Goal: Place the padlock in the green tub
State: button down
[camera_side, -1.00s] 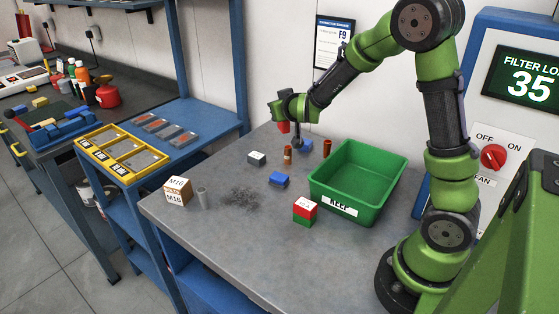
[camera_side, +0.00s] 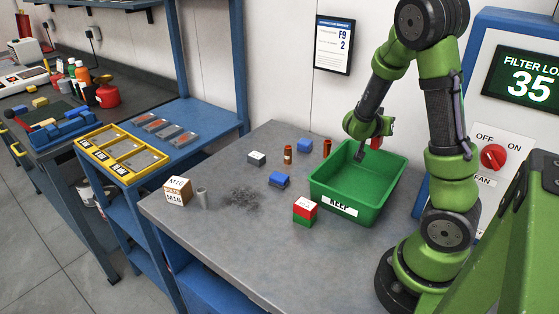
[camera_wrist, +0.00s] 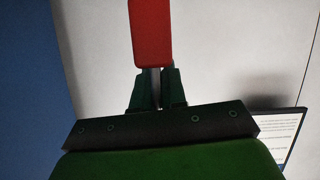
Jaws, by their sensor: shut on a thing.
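The red padlock (camera_side: 377,127) is held by my gripper above the back of the green tub (camera_side: 342,209). The padlock's red body (camera_wrist: 150,35) also shows in the wrist view, with a grey part running down between my gripper's fingers (camera_wrist: 159,90). My gripper is shut on that grey part. The tub stands on the grey bench, open at the top, with a white "KEEP" label on its front. Its visible inside looks empty. The fingertips are hard to make out in the side view.
On the grey bench (camera_side: 240,245), left of the tub, are blue blocks (camera_side: 279,180), a grey-white block (camera_side: 256,158), orange-brown cylinders (camera_side: 287,155) and an M16 box (camera_side: 177,191).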

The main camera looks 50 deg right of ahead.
aim_at(379, 137)
jog(key=shift+f, duration=2.15)
jog(key=shift+f, duration=0.35)
jog(key=shift+f, duration=0.25)
jog(key=c, duration=1.2)
grip_release()
